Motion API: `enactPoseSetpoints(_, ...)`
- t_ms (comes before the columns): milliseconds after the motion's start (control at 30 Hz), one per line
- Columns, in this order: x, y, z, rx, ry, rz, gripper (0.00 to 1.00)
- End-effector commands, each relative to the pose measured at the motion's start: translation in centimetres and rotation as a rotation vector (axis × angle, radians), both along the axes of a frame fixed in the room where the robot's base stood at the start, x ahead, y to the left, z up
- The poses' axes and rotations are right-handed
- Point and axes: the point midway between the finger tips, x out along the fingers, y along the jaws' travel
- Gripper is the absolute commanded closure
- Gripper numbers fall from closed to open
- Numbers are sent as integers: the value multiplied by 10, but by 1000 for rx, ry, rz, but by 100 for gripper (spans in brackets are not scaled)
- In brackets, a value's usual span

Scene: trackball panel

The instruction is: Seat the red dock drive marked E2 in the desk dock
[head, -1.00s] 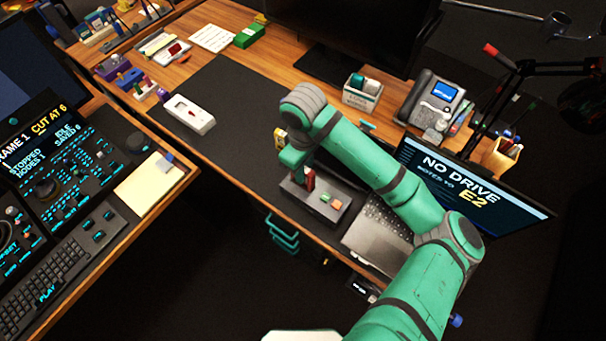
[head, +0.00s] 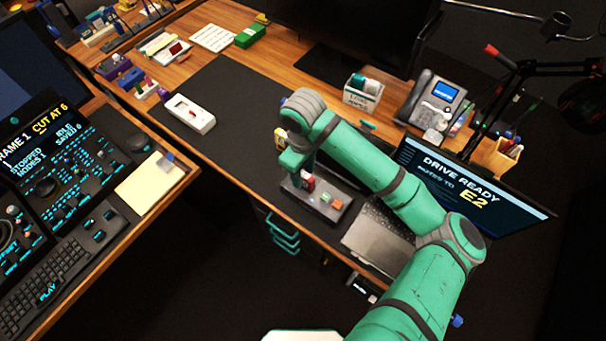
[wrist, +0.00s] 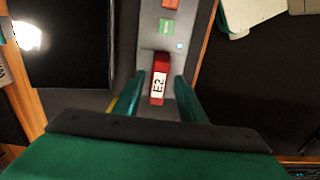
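The red drive marked E2 (wrist: 159,85) stands in the near end of the grey desk dock (wrist: 152,40). In the head view the red drive (head: 308,184) is partly hidden by my gripper (head: 302,176), at the dock's left end (head: 318,212). My gripper (wrist: 160,88) is open in the wrist view, one finger on each side of the drive, with a narrow gap at both sides. A small light glows on the dock beside the drive. The laptop screen (head: 465,185) reads DRIVE READY, E2.
Green (head: 326,197) and orange (head: 337,204) blocks sit on the dock, right of the drive. The laptop keyboard (head: 385,225) is close to the right. A white case (head: 188,114) lies at the dark mat's left edge. The mat behind the dock is mostly clear.

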Motion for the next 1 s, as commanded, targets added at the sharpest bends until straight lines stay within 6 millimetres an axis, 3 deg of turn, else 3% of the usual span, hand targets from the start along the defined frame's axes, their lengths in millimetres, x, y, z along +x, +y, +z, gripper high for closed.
enactPoseSetpoints(400, 0, -1, 79, -3, -3, 2, 63)
enactPoseSetpoints(700, 0, 3, 102, 11, -4, 2, 63)
enactPoseSetpoints(767, 2, 13, 101, 37, -14, 5, 63)
enactPoseSetpoints(867, 6, 43, 97, 132, -46, 11, 63)
enactPoseSetpoints(1000, 15, 108, 96, 343, -123, 8, 63)
